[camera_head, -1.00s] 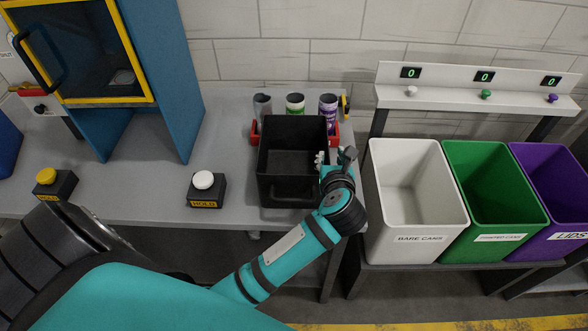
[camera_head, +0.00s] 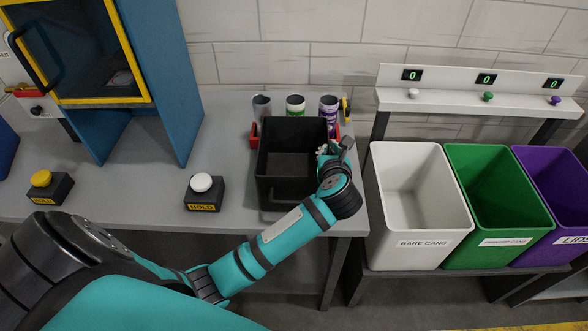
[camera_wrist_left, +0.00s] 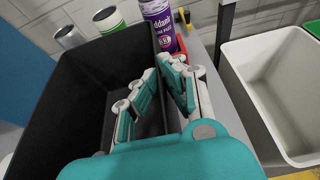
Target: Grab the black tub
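The black tub (camera_head: 291,195) stands on the grey table, open at the top and empty where I can see inside. My left gripper (camera_head: 325,150) is at its right wall in the head view. In the left wrist view, the fingers of the left gripper (camera_wrist_left: 158,78) sit on either side of the wall of the black tub (camera_wrist_left: 75,100). One finger is inside the tub and one outside. They look apart, with the wall between them; firm contact is not visible. My right gripper is not in view.
White (camera_head: 395,205), green (camera_head: 470,205) and purple (camera_head: 548,180) bins stand at the right. The table between tub and blue cabinet is mostly clear.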

